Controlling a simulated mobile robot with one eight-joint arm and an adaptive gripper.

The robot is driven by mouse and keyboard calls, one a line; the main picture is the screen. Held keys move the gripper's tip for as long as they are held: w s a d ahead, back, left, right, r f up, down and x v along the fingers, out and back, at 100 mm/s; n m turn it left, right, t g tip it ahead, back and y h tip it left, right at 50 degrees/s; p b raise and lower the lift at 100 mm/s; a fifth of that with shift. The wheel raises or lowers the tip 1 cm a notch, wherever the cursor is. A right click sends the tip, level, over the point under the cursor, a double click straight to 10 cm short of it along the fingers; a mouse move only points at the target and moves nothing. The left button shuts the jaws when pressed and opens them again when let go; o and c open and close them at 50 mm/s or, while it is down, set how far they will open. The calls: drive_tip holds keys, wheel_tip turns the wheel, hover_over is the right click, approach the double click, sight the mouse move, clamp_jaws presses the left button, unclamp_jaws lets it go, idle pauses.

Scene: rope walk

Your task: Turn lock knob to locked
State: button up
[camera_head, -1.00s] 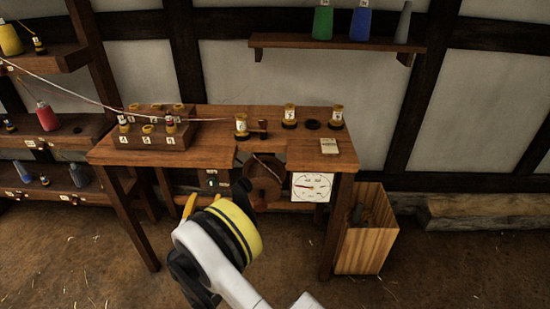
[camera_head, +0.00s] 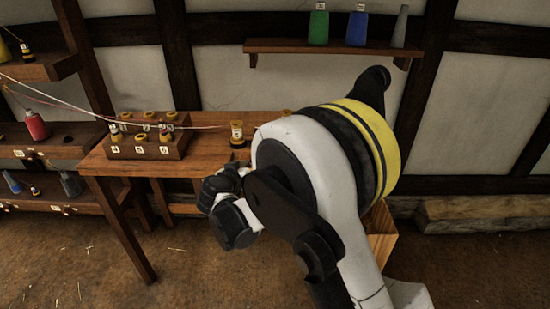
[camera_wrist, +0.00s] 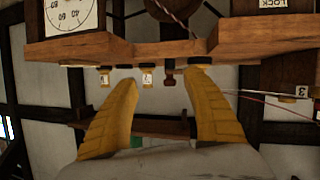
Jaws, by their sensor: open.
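The lock knob does not show in any view now. In the wrist view, which is upside down, a dark panel (camera_wrist: 243,6) with a white LOCK label (camera_wrist: 277,4) is cut off by the top right edge. My gripper (camera_wrist: 163,77) shows there with its two yellow fingers wide apart and nothing between them. The fingers point toward the bench edge (camera_wrist: 150,50), left of the LOCK panel in that picture. In the head view my arm covers the bench front and the fingers cannot be made out.
A white dial (camera_wrist: 70,14) hangs beside the opening in the bench. In the head view, a block of spools (camera_head: 148,148) stands on the bench's left (camera_head: 100,163). A wooden bin (camera_head: 381,240) is partly hidden by my arm.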

drive_tip(key=s+d+r+g, duration=0.2)
drive_tip(key=d+r, duration=0.3)
drive_tip(key=d, duration=0.3)
drive_tip(key=shift+s, duration=0.7)
drive_tip(key=s+d+r+g, duration=0.2)
drive_tip(key=s+d+r, duration=0.2)
drive_tip(key=s+d, duration=0.4)
drive_tip(key=s+d+g+y, duration=0.1)
drive_tip(key=s+d+y, duration=0.1)
drive_tip(key=s, duration=1)
drive_tip(key=s+d+f+n+g+y, duration=0.1)
drive_tip(key=s+d, duration=0.3)
drive_tip(key=s, duration=0.8)
drive_tip(key=shift+s+d+f+y, duration=0.2)
drive_tip(key=shift+f+y, duration=0.05)
drive_tip(key=shift+y, duration=0.15)
